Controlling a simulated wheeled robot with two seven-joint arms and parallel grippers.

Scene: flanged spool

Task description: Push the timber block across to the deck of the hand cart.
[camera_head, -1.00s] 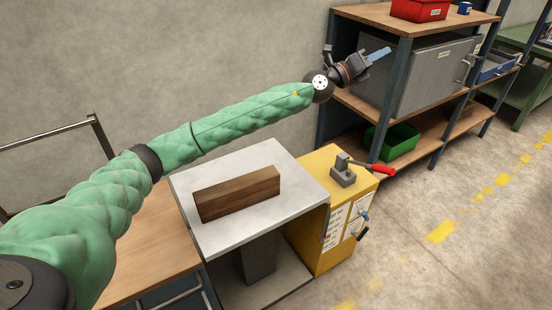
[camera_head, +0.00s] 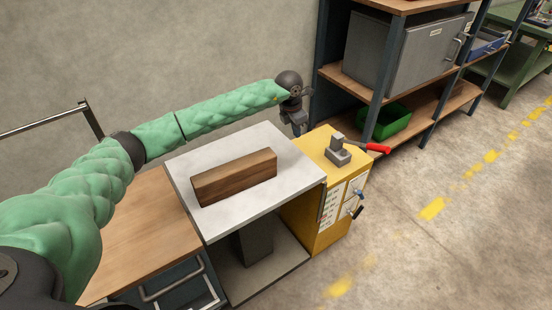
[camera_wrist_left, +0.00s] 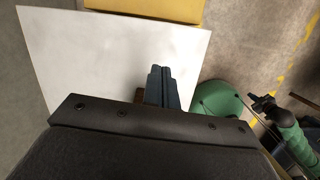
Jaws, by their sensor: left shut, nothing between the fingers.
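The timber block (camera_head: 236,177) is a long dark brown bar lying on the pale grey tabletop (camera_head: 280,190). In the left wrist view, a brown bit of it (camera_wrist_left: 139,97) shows beside the fingers; the rest is hidden. The wooden deck (camera_head: 150,222) of what looks like the hand cart adjoins the tabletop on the left. My left gripper (camera_head: 298,128) points down beyond the tabletop's far right corner, apart from the block; its closed fingers also show in the left wrist view (camera_wrist_left: 162,72). My right gripper (camera_wrist_left: 262,103) appears small in the left wrist view, its jaws unclear.
A yellow cabinet (camera_head: 318,225) with a grey fixture (camera_head: 338,150) and red handle stands right of the table. A shelf rack (camera_head: 365,82) with a grey locker and green bin is behind. A metal rail (camera_head: 45,122) rises at the cart's far left. The tabletop around the block is clear.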

